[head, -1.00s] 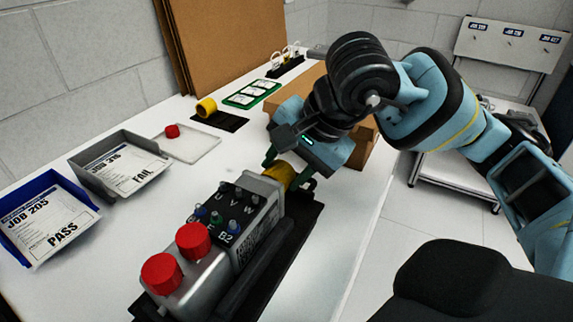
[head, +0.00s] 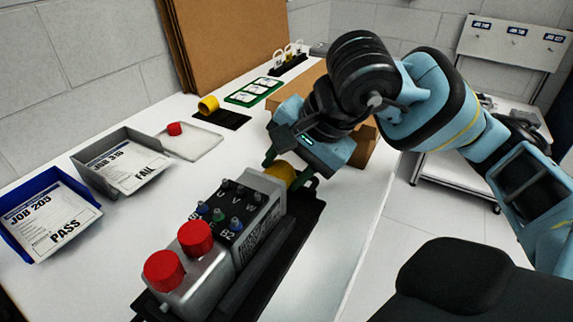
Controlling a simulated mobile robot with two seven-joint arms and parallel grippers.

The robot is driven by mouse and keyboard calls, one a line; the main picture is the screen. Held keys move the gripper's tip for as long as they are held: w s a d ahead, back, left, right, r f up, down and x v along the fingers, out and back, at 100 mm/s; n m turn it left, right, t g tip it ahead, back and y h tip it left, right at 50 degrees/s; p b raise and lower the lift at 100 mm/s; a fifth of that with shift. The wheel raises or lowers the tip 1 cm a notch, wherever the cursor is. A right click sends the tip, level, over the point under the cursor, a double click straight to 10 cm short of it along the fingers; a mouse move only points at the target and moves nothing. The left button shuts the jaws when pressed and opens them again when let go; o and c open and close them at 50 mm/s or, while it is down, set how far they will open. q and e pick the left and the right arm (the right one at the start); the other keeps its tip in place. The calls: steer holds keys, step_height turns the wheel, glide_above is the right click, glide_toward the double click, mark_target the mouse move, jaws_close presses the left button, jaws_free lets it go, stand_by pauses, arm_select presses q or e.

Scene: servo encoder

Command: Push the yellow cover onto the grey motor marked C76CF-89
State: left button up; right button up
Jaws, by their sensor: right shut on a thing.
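The grey motor (head: 258,213) lies in a dark cradle on the white bench, with terminals lettered U, V, W on top and two red caps (head: 195,237) at its near end. The marking C76CF-89 cannot be read from here. My right gripper (head: 290,176) is at the motor's far end, shut on the yellow cover (head: 281,173). The cover is at or against the motor's far end face; the fingers partly hide it, so I cannot tell how far on it sits. My left gripper is out of view.
A second yellow cover (head: 208,105) stands on a dark mat at the back. A blue PASS tray (head: 20,240), a grey FAIL tray (head: 88,175) and a pale tray (head: 200,148) with a red cap are on the left. A cardboard box (head: 366,146) is behind my gripper.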

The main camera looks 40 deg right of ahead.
steer(key=shift+s+a, duration=0.1)
steer(key=shift+a, duration=0.1)
stand_by(0.4)
steer(key=o, duration=1)
steer(key=shift+o, duration=0.2)
steer(key=v, duration=0.8)
steer(key=shift+p, duration=0.4)
